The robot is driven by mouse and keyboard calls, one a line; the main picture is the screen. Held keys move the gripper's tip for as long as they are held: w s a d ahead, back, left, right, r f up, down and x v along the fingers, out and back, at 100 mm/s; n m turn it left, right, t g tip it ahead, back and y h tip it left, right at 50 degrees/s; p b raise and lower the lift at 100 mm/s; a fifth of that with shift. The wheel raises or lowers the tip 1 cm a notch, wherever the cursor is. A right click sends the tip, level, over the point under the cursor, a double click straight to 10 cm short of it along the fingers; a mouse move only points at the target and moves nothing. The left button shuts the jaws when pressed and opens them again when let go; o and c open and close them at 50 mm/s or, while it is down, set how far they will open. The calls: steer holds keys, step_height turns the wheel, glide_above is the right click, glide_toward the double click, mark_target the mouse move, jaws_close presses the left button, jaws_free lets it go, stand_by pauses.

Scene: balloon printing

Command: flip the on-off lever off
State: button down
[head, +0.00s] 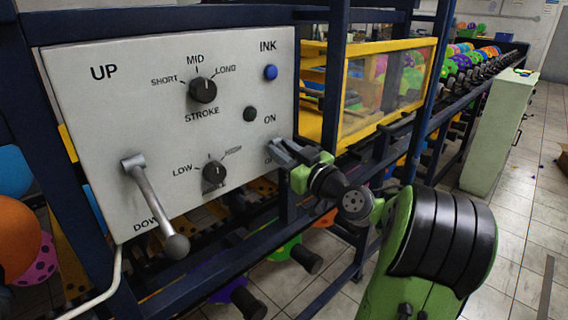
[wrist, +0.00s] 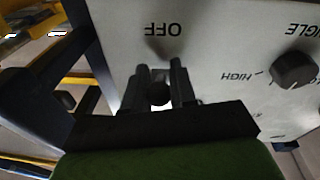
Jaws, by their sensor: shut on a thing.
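The on-off lever shows in the wrist view as a dark round knob (wrist: 158,94) between my two fingers. My gripper (wrist: 160,85) is shut on it, close to the panel by the word OFF. In the head view my gripper (head: 284,152) is at the panel's right edge, below the word ON. It partly covers the word OFF and hides the lever there. I cannot tell the lever's exact tilt. The grey control panel (head: 120,110) faces me.
Dark blue frame posts (head: 335,70) and a yellow-framed guard (head: 385,90) stand right of the panel.

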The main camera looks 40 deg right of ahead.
steer(key=c, duration=1.1)
jaws_free()
steer(key=s+f, duration=0.2)
steer(key=s, duration=1.3)
steer(key=shift+s+a, duration=0.3)
steer(key=shift+f, duration=0.1)
